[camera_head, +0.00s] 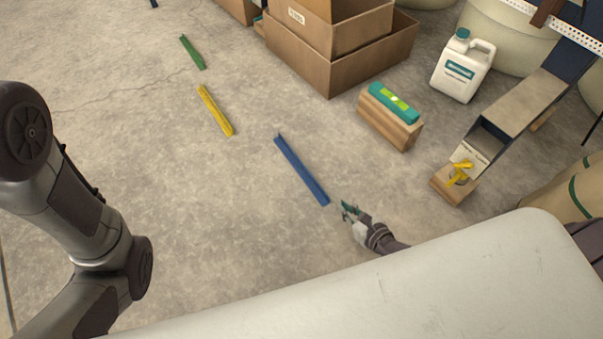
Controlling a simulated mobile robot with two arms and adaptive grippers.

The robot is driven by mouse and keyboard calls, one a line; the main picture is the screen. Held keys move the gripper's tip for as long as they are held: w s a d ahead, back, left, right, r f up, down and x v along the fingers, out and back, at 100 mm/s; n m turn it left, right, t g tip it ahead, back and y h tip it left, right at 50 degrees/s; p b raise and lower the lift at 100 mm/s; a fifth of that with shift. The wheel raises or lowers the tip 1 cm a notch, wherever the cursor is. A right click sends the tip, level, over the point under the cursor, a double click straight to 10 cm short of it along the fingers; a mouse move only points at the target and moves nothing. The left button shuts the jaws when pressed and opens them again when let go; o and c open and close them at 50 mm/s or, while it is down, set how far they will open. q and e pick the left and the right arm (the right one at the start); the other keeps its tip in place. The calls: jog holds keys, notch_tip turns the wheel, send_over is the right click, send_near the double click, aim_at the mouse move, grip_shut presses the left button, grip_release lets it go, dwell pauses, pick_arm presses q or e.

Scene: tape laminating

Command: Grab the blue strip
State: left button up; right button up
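The blue strip (302,170) lies flat on the concrete floor in the middle of the head view, slanting from upper left to lower right. My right gripper (345,209) is just beyond the strip's lower right end, with a small gap seen between them. Its fingers look spread apart, with nothing seen between them. My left arm comes in at the left edge, but its gripper is out of view.
A yellow strip (215,110) and a green strip (192,52) lie farther left on the floor. A wooden block (391,122) with a teal-green item (394,101) on top, a white jug (463,66) and cardboard boxes (343,63) stand behind. The floor left of the blue strip is clear.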

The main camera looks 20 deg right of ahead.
aim_at(319, 186)
jog(key=b+x, duration=0.2)
jog(key=x, duration=0.6)
jog(key=shift+w+f, duration=0.1)
jog(key=shift+w, duration=0.2)
jog(key=b+x, duration=0.2)
jog(key=x, duration=0.2)
jog(key=shift+w+a+f, duration=0.1)
jog(key=shift+w+f, duration=0.05)
jog(key=shift+w+a, duration=0.1)
jog(key=shift+w, duration=0.2)
jog(key=shift+c, duration=0.3)
grip_shut()
